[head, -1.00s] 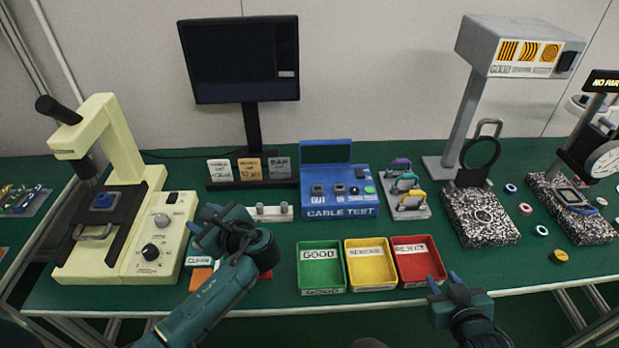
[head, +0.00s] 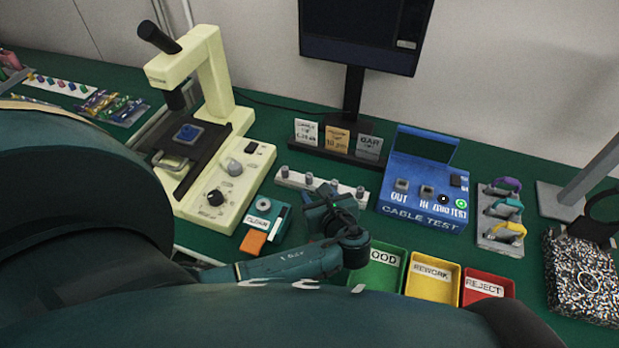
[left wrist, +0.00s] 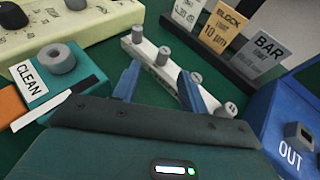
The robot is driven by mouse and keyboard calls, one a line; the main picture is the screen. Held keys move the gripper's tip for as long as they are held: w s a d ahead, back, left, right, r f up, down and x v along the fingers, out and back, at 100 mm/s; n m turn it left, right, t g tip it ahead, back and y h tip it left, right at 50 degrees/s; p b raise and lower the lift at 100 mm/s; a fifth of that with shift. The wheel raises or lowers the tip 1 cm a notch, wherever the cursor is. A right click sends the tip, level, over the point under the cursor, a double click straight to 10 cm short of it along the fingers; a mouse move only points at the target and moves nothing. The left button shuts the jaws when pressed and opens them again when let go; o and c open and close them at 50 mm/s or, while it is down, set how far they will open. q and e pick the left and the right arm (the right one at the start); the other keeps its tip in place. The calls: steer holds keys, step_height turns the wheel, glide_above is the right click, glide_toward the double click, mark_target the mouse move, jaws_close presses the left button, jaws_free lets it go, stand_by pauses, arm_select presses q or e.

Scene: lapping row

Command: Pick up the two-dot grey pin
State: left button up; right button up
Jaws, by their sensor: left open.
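A white rack (head: 321,187) holds several upright grey pins in a row, also seen in the left wrist view (left wrist: 176,75). The dots on the pin tops are too small to read surely, so I cannot tell which is the two-dot grey pin. My left gripper (head: 323,196) is at the front of the rack, open and empty. In the left wrist view its blue fingertips (left wrist: 159,70) stand apart, with one grey pin (left wrist: 164,56) showing just beyond the gap. Another pin (left wrist: 196,78) is by the right finger. My right gripper is out of view.
A teal box marked CLEAN (left wrist: 62,83) is left of the rack, and the blue cable tester (head: 425,196) is right. Label cards (head: 337,139) stand behind. Green (head: 378,272), yellow (head: 432,288) and red (head: 487,290) trays sit in front. A cream microscope (head: 215,190) stands at left.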

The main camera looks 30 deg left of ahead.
mark_target(310, 176)
arm_select(q)
steer(key=x, duration=0.6)
steer(key=shift+w+a+r, duration=0.2)
steer(key=shift+w+r, duration=0.05)
steer(key=shift+w, duration=0.25)
jaws_close()
